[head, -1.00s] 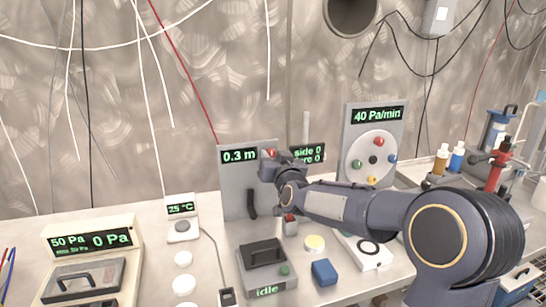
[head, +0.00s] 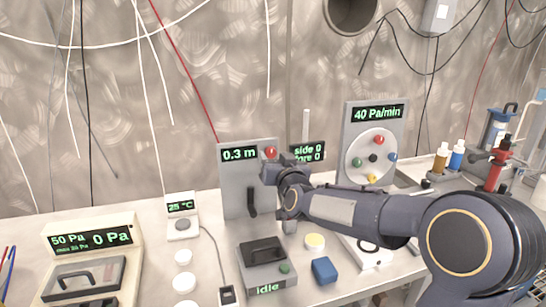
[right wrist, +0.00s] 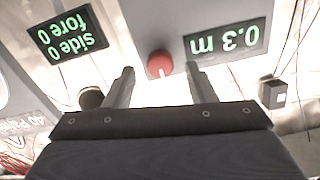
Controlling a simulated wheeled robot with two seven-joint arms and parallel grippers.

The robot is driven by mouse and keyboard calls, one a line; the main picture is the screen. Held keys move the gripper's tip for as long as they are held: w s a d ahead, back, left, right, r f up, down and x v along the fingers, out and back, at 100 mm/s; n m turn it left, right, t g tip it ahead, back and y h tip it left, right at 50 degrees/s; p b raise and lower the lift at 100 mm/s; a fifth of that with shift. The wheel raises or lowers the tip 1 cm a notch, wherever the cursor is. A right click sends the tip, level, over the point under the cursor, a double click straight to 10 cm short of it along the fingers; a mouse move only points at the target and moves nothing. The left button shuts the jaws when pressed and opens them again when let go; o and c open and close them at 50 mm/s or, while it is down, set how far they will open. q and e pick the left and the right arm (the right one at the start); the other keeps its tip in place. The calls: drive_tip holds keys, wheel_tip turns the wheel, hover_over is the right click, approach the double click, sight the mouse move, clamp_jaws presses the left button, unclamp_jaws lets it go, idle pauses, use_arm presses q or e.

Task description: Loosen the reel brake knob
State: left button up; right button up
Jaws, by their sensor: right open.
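The red knob (head: 270,152), which appears to be the reel brake knob, is on the upper right of the upright grey panel (head: 232,180) with the "0.3 m" display. The knob also shows in the right wrist view (right wrist: 159,63), between the fingertips as seen from there. My right gripper (head: 270,172) is just below the knob in the head view. In the right wrist view its two fingers (right wrist: 160,74) are spread, with nothing held between them. Whether the fingers reach the knob in depth is unclear. My left gripper is not in view.
A "side 0 / fore 0" display (head: 307,151) stands just right of the knob. A panel with coloured knobs (head: 353,118) reads "40 Pa/min" farther right.

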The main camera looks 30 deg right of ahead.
drive_tip(key=v, duration=0.5)
drive_tip(key=shift+s+a, duration=0.15)
drive_tip(key=shift+s, duration=0.2)
drive_tip(key=s+a+f+n+g+y, duration=0.1)
drive_tip(key=s+a+f+g+y, duration=0.35)
drive_tip(key=s, duration=0.55)
drive_tip(key=s+a+f+n+g+y, duration=0.1)
drive_tip(key=s+a+f+g, duration=0.35)
drive_tip(key=s+f, duration=0.4)
drive_tip(key=s+a+f+n+g+y, duration=0.15)
drive_tip(key=s+a+f+g, duration=0.35)
drive_tip(key=s, duration=0.7)
wheel_tip(320, 180, up, 15)
drive_tip(key=t+p, duration=0.2)
drive_tip(key=p, duration=1.3)
drive_tip(key=shift+w+a+r+y, duration=0.2)
drive_tip(key=shift+w+a+y, duration=0.1)
drive_tip(key=shift+a+y, duration=0.15)
